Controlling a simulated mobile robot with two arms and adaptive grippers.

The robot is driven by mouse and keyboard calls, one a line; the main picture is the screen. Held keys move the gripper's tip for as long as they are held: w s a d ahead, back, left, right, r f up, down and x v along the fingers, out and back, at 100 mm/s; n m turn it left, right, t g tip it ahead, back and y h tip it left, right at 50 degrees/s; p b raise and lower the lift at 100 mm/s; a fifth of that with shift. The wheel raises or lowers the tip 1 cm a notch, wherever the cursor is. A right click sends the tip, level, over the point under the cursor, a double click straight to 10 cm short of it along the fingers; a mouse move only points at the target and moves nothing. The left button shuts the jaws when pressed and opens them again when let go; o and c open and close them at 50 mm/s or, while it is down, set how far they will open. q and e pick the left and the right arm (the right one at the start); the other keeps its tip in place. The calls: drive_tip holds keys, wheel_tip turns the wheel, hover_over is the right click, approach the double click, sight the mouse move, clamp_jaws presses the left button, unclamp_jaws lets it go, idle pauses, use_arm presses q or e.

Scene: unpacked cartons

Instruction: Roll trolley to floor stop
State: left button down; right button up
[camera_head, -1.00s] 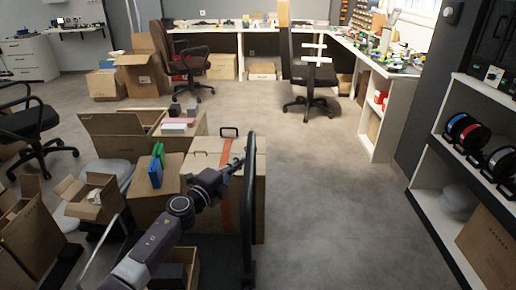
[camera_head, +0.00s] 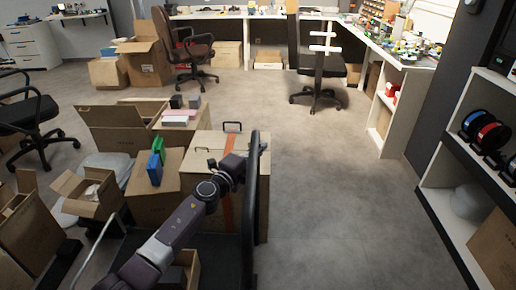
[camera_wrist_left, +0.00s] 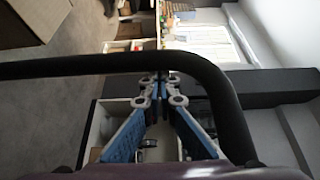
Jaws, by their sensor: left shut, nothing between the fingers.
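The trolley's black tubular push handle (camera_head: 250,225) stands upright in the middle of the head view, beside tall cartons and a dark low deck (camera_head: 219,254). My left arm reaches across from the lower left. My left gripper (camera_head: 240,168) is at the upper part of the handle, partly hidden against it. In the left wrist view the black handle bar (camera_wrist_left: 100,64) crosses in front of the fingers (camera_wrist_left: 157,80), which are closed together with nothing between them. I cannot tell whether they touch the bar. I cannot make out a floor stop. My right gripper is out of view.
Cartons (camera_head: 200,150) crowd the trolley, one with an orange strap. An open small carton (camera_head: 90,195) stands to its left. Clear grey floor (camera_head: 330,200) lies to the right, up to the white shelf (camera_head: 435,215). Office chairs (camera_head: 318,85) stand farther back.

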use_arm(q)
drive_tip(key=shift+s, duration=0.1)
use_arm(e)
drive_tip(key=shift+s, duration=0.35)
use_arm(q)
drive_tip(key=shift+a, duration=0.15)
